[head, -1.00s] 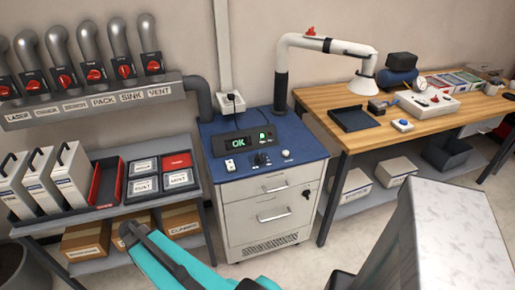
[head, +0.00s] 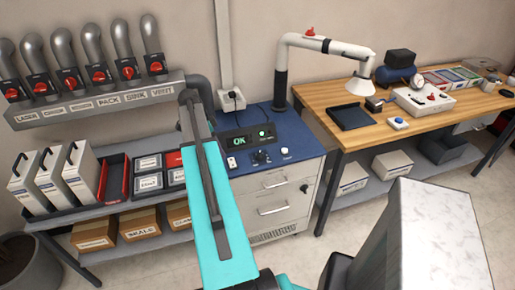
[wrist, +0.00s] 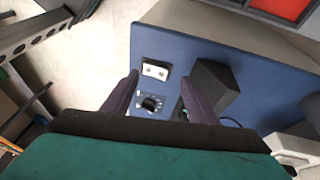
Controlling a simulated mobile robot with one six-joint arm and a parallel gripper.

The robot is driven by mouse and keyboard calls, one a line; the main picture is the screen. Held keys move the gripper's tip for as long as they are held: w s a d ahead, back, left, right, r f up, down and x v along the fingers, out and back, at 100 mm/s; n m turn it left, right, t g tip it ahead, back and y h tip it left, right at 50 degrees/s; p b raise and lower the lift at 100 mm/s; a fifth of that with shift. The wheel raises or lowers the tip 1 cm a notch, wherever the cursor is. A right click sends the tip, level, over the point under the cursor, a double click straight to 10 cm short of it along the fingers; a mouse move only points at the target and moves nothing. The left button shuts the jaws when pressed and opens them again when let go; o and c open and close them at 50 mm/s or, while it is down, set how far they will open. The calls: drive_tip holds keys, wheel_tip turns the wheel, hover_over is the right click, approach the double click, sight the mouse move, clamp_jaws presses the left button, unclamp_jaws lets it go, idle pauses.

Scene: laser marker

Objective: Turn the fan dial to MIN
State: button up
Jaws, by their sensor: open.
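The fan dial (head: 262,157) is a small dark knob on the blue cabinet top (head: 297,138), in front of the display box. In the wrist view the dial (wrist: 151,103) sits on a plate with a printed scale. Its labels and pointer are too small to read. My gripper (wrist: 159,77) is open and empty, with its two dark fingers pointing down toward the cabinet top. In the picture the dial lies between the fingers; I cannot tell the height above it. In the head view I cannot make out the gripper.
A white switch block (wrist: 155,69) and the dark display box (wrist: 210,90) are close to the fingers. The display box (head: 241,143) reads OK in the head view. A white button (head: 285,153) is right of the dial. A white extraction arm (head: 325,44) stands behind.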

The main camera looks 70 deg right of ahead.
sight(258, 156)
drive_tip(key=s+d+r+m, duration=0.5)
drive_tip(key=s+d+r, duration=0.2)
drive_tip(key=s+d, duration=0.1)
drive_tip(key=shift+s+g+p, duration=0.3)
drive_tip(key=shift+p+x, duration=2.4)
drive_tip(key=shift+x, duration=4.4)
drive_tip(key=shift+a, duration=0.2)
drive_tip(key=c, duration=1.1)
drive_tip(key=shift+o, duration=0.2)
